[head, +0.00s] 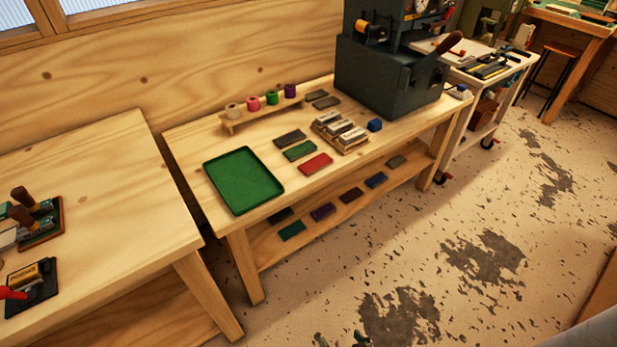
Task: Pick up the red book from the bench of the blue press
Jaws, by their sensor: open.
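The red book (315,164) lies flat on the wooden bench (215,137), near its front edge. A dark green book (300,150) lies just behind and left of it, and a wooden block with metal type-like bars (342,130) sits to its right. The dark blue-grey press (385,75) stands at the right end of the bench. My gripper cannot be made out in the head view.
A green tray (243,180) lies left of the book. Spools on a small rack (262,104) stand behind. A lower shelf (335,205) holds several flat books. Another table (100,190) is at left, a white cart (490,75) at right.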

